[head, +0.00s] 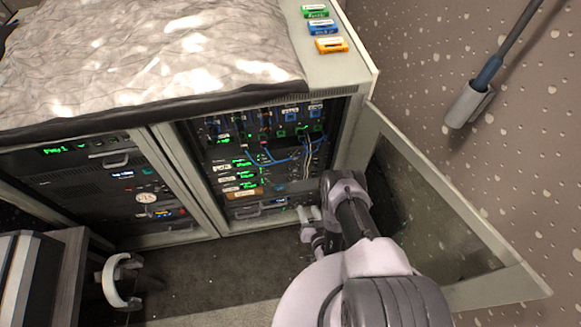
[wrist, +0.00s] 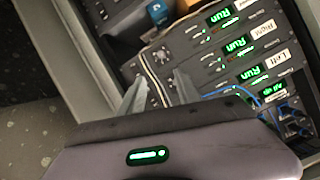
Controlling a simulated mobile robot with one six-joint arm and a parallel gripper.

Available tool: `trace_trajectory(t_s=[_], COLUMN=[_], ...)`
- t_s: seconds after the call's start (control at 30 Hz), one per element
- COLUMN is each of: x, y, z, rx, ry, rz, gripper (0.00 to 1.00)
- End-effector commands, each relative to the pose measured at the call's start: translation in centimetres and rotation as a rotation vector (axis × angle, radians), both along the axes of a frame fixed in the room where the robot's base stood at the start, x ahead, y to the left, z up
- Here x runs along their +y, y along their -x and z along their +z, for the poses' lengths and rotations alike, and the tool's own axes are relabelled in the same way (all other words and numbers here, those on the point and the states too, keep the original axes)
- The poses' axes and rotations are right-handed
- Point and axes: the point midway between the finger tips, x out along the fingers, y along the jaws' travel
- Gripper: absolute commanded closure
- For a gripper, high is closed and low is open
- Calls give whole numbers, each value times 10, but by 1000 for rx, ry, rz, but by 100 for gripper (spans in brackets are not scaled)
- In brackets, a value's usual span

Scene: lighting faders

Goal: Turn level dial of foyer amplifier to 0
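A stack of amplifiers with green "Run" displays (head: 244,172) sits in the right bay of the rack. The same stack shows tilted in the wrist view, with displays (wrist: 232,44) and white labels, two reading like "Left" and "Right". I cannot read which unit is the foyer amplifier. Small dark dials (wrist: 160,57) sit at the units' ends, near my fingers. My gripper (wrist: 158,76) has its two fingers apart, with nothing seen held between them. In the head view my gripper (head: 304,214) is low at the right bay, partly hidden by my arm. Dial settings are too small to read.
The open glass door (head: 440,210) stands right of my arm. Blue cables (head: 268,157) hang across the upper rack. Green, blue and orange boxes (head: 331,45) lie on the rack top beside a crumpled cover (head: 150,50).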

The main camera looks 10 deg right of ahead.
Motion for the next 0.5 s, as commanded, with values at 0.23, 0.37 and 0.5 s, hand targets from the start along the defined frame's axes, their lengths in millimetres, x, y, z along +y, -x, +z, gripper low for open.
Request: trace_trajectory(t_s=[0.23,0.37,0.5], x=[5,8,10], y=[-38,-75,-113], z=[-24,-41,-56], rx=[-5,-5,-4], ry=[-1,-1,0], rz=[6,6,5], gripper=[60,60,60])
